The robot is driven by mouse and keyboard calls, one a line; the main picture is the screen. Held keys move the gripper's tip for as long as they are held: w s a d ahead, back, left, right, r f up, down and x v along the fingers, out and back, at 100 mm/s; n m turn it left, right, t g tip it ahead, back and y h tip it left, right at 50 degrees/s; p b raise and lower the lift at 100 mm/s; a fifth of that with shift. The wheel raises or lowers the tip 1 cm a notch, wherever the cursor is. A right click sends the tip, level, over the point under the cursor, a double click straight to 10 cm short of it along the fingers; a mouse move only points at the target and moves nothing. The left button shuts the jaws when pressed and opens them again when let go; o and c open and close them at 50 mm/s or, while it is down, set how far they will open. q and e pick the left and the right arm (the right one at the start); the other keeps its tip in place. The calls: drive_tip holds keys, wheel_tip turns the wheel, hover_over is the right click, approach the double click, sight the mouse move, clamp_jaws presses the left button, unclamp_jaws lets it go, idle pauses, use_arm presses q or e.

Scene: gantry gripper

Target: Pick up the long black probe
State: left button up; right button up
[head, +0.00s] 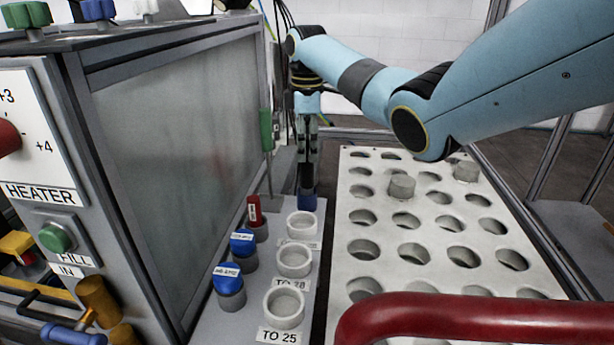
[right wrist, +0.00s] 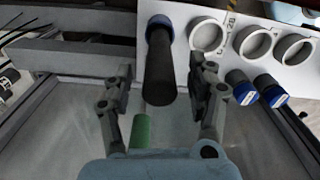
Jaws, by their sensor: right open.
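The long black probe (right wrist: 160,70) stands with its blue lower end (head: 307,201) by the back end of the light grey rack plate. In the right wrist view its black shaft lies between the two fingers of my right gripper (right wrist: 167,75), with a gap on each side. In the head view my right gripper (head: 307,130) points down over the probe, and its fingers partly hide the black shaft. The gripper is open. My left gripper is not in view.
White ring holders (head: 294,262) and blue-capped vials (head: 230,280) stand in front of the probe. A green-handled rod (head: 267,130) is close on the left, beside the heater cabinet (head: 170,150). A white perforated tray (head: 385,232) lies right. A red bar (head: 480,320) crosses the front.

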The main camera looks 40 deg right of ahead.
sight(307, 173)
wheel_tip(307, 173, down, 4)
drive_tip(key=shift+w+b, duration=0.1)
drive_tip(key=shift+b, duration=0.35)
drive_tip(key=shift+r, duration=0.1)
drive_tip(key=c, duration=1.1)
drive_tip(key=shift+r, duration=0.15)
drive_tip(key=shift+c, duration=0.2)
